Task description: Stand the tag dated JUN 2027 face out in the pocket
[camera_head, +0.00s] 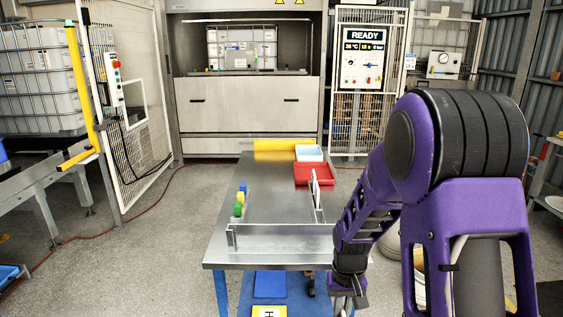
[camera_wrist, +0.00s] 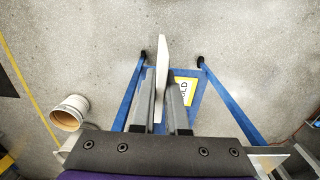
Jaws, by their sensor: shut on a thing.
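In the wrist view a thin pale tag (camera_wrist: 162,52) is clamped between the two fingers of my gripper (camera_wrist: 162,85). It is seen almost edge-on, so its face and date cannot be read. In the head view my gripper (camera_head: 345,298) is low at the front right of the steel table (camera_head: 275,195), partly cut off by the bottom edge. The tag cannot be made out there. A low metal rail (camera_head: 283,238) with an upright end stands along the table's front edge; I cannot tell whether it is the pocket. A white upright panel (camera_head: 315,186) stands at the table's right side.
Small blue, yellow and green blocks (camera_head: 239,197) stand at the table's left. A red tray (camera_head: 314,174) and a pale blue bin (camera_head: 309,153) are at its far right. A yellow HOLD sign (camera_wrist: 186,91) lies below, between the blue table legs. A round container (camera_wrist: 70,112) stands on the floor.

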